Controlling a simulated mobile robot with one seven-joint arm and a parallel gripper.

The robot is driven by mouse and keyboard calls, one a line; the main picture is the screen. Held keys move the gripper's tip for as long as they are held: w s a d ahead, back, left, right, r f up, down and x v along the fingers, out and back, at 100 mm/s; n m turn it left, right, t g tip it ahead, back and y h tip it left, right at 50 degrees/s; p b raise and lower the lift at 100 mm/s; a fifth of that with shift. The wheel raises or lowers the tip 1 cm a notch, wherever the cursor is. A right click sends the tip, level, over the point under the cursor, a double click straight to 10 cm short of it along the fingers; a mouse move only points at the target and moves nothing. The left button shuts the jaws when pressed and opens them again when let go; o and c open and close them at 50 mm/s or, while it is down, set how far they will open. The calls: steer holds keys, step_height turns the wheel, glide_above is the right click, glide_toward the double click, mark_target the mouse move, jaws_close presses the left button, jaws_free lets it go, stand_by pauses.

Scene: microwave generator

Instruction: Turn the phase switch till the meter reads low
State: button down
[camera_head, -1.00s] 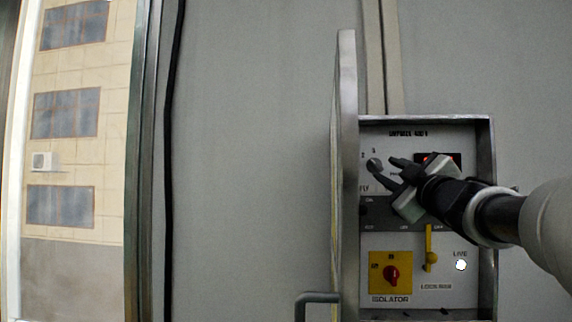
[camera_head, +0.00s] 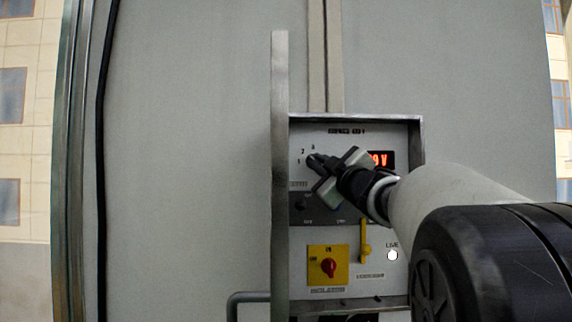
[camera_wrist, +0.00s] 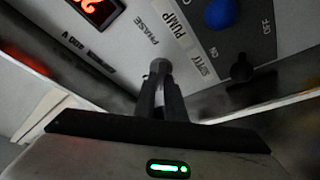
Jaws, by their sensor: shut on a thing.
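The phase switch is a small knob (camera_wrist: 160,68) beside the word PHASE in the wrist view. My gripper (camera_head: 314,160) is shut on this knob; its fingers (camera_wrist: 160,92) meet the knob in the wrist view. In the head view the gripper hides the knob, and the numbers 1, 2 and 3 show around it. The wrist view shows only part of the meter (camera_wrist: 97,10).
The grey cabinet door (camera_head: 279,180) stands open at the left of the panel. Below are a yellow isolator plate with a red knob (camera_head: 328,266), a yellow lever (camera_head: 365,240) and a white live lamp (camera_head: 393,255). A blue button (camera_wrist: 220,13) is near the switch.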

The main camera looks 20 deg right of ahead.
steer(key=shift+f+m+b, duration=0.1)
steer(key=shift+m+b, duration=0.25)
steer(key=shift+m, duration=0.05)
steer(key=m+h+b, duration=0.2)
steer(key=m+b, duration=0.2)
steer(key=m+h+b, duration=0.2)
steer(key=m+b, duration=0.2)
steer(key=m+t+h+b, duration=0.1)
steer(key=m+h+b, duration=0.1)
steer(key=m+b, duration=0.1)
steer(key=shift+a+f+m+b, duration=0.15)
steer(key=shift+a+m+b, duration=0.2)
steer(key=shift+b, duration=0.4)
steer(key=shift+m, duration=0.25)
steer(key=c, duration=1.8)
jaws_free()
